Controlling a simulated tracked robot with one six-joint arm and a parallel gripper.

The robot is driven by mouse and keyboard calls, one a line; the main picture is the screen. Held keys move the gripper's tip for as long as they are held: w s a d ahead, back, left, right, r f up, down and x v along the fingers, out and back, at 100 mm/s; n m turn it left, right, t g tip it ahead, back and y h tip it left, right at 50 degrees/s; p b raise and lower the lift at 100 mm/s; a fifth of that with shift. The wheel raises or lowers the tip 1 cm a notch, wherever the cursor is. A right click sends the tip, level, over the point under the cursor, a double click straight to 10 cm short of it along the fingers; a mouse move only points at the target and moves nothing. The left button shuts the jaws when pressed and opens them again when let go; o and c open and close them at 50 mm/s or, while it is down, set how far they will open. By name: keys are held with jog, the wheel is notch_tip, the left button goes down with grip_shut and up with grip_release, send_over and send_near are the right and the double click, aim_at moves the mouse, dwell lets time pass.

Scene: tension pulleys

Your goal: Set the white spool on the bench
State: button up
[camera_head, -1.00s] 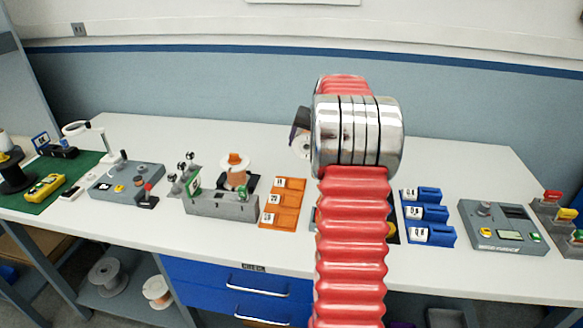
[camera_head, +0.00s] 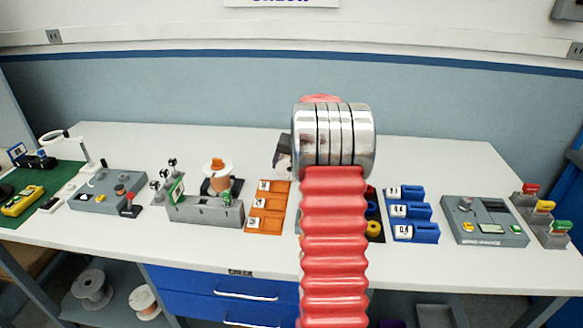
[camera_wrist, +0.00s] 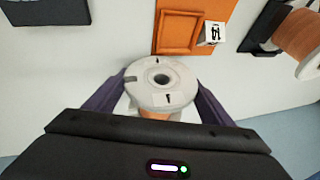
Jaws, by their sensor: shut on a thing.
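The white spool (camera_wrist: 162,82) sits between the two dark purple fingers of my gripper (camera_wrist: 160,97) in the wrist view. Its white flange with a center hole and a small label faces the camera, and some orange winding shows below. My gripper is shut on it. In the head view my gripper (camera_head: 282,146) and a part of the white spool (camera_head: 284,164) show left of my arm, over the rear of the white bench (camera_head: 120,232). My arm hides the rest. I cannot tell whether the spool touches the bench.
An orange tray (camera_head: 268,208) lies just in front of the gripper. A copper-wound spool (camera_head: 218,172) stands to its left behind a grey fixture (camera_head: 205,210). Blue holders (camera_head: 412,213) and a grey meter box (camera_head: 485,222) are to the right. The bench's back strip looks clear.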

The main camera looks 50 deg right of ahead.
jog(key=shift+f, duration=0.1)
jog(key=o, duration=1.1)
jog(key=shift+o, duration=0.2)
jog(key=v, duration=1.2)
